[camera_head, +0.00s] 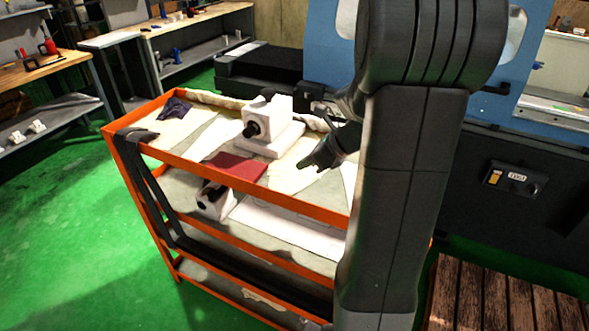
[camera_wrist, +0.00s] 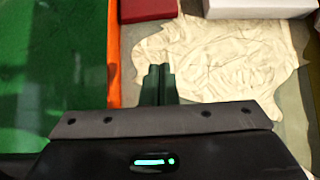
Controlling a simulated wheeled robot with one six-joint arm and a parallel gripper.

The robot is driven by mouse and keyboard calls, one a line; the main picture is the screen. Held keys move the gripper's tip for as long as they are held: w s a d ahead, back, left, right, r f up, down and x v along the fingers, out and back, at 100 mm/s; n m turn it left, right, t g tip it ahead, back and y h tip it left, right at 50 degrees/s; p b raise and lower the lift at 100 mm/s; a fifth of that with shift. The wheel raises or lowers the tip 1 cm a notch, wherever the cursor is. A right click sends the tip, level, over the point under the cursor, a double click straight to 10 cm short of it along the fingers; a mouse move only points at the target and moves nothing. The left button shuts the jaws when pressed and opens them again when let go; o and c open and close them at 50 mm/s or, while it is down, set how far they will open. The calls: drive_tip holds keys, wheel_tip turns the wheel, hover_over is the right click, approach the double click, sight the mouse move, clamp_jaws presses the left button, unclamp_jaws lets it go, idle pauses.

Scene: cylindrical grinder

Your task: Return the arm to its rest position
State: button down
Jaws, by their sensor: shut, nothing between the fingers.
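My gripper (camera_head: 322,158) hangs above the top shelf of an orange cart (camera_head: 120,152), pointing down and to the left. Its fingers look closed together and empty, both in the head view and in the wrist view (camera_wrist: 157,82). My dark arm rises at the right of the head view and hides part of the cart's right end. In the wrist view the fingers are over the shelf near the cart's orange edge (camera_wrist: 114,60), with a cream cloth (camera_wrist: 240,55) beyond them.
A white machine part (camera_head: 270,118) and a dark red item (camera_head: 235,166) sit on the top shelf left of my gripper. The blue and black machine (camera_head: 325,45) stands behind. A wooden slatted platform (camera_head: 490,298) is at lower right. Green floor (camera_head: 60,230) is clear at left.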

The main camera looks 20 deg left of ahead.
drive_tip(key=shift+d+r, duration=0.25)
drive_tip(key=shift+r, duration=0.05)
drive_tip(key=shift+a+f, duration=0.1)
drive_tip(key=p, duration=0.1)
approach(263, 175)
wheel_tip(263, 175, down, 4)
drive_tip(key=shift+r, duration=0.15)
drive_tip(key=a, duration=0.3)
drive_tip(key=shift+a+f, duration=0.1)
drive_tip(key=shift+f, duration=0.15)
drive_tip(key=shift+a, duration=0.5)
drive_tip(key=shift+d, duration=0.1)
